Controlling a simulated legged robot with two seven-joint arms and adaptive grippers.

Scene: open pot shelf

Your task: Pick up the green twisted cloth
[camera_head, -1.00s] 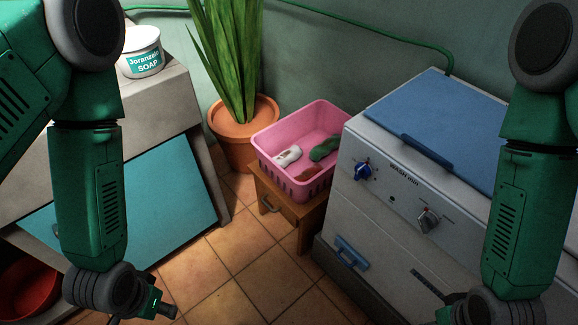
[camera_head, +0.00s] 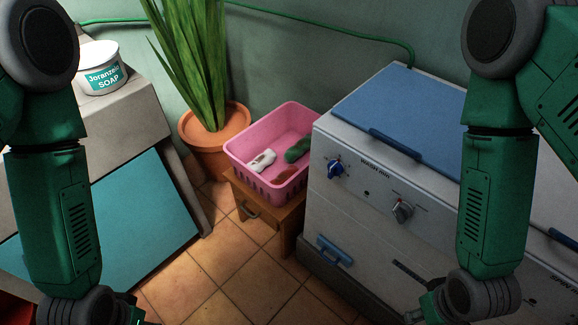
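The green twisted cloth (camera_head: 297,150) lies in the pink basket (camera_head: 248,158), toward its right side near the white machine. A white item with a dark mark (camera_head: 262,161) lies left of it, and a reddish-brown item (camera_head: 287,173) lies in front, partly hidden by the basket wall. My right gripper (camera_head: 419,314) is at the bottom edge in front of the machine, small, dark and partly cut off. My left gripper (camera_head: 146,318) is barely in view at the bottom left. Both are well apart from the cloth. I cannot tell if either is open.
The basket stands on a small wooden stool (camera_head: 289,220) between a potted plant (camera_head: 215,145) and the white machine (camera_head: 350,205) with a blue lid (camera_head: 405,110). A soap tub (camera_head: 101,70) stands on the left counter. Tiled floor (camera_head: 235,270) in front is clear.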

